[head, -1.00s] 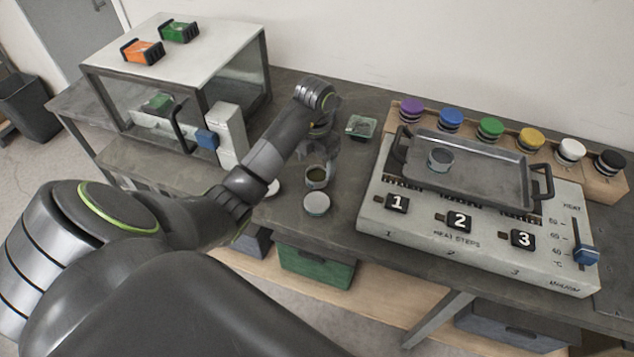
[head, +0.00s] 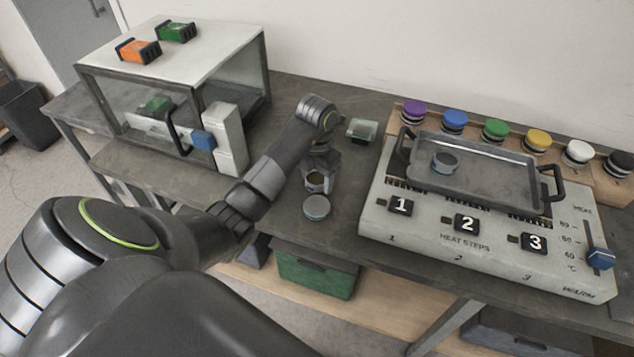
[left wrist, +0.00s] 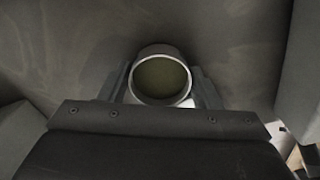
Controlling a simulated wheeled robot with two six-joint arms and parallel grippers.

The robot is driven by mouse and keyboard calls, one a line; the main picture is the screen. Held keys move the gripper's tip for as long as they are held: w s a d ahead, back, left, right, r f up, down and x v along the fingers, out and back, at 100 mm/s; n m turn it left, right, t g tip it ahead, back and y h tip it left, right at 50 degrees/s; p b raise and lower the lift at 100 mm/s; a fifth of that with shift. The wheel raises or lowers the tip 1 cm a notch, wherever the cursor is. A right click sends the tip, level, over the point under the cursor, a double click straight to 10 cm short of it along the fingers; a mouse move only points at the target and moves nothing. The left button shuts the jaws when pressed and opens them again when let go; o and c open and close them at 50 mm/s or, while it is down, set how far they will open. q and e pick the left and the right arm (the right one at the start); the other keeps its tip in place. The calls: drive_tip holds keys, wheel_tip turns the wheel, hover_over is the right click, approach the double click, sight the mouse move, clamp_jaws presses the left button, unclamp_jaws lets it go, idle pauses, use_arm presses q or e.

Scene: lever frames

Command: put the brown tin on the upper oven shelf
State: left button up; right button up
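The tin (head: 317,182), with a brownish-olive inside, stands on the grey bench under my left gripper (head: 318,170). It also shows in the left wrist view (left wrist: 161,80), open end up, between the two fingers of my left gripper (left wrist: 163,92). The fingers sit close on both sides of it; whether they press on it I cannot tell. The oven is probably the glass-sided box (head: 165,55) at the left, with a dark handle (head: 180,127) and a blue piece (head: 203,140) at its front. Its shelves are hard to make out. My right gripper is not in view.
A grey round lid or tin (head: 316,207) is just in front of the tin. To the right, a heating unit (head: 390,232) carries a tray (head: 490,188) with another tin (head: 445,162). Several coloured knobs line the back.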

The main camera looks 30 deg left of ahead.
sight(317, 180)
use_arm(q)
drive_tip(key=c, duration=0.7)
drive_tip(key=shift+r, duration=0.1)
drive_tip(key=shift+r+p, duration=0.4)
drive_tip(key=shift+r, duration=0.15)
wheel_tip(317, 180, up, 9)
drive_tip(key=p, duration=0.8)
drive_tip(key=shift+f, duration=0.15)
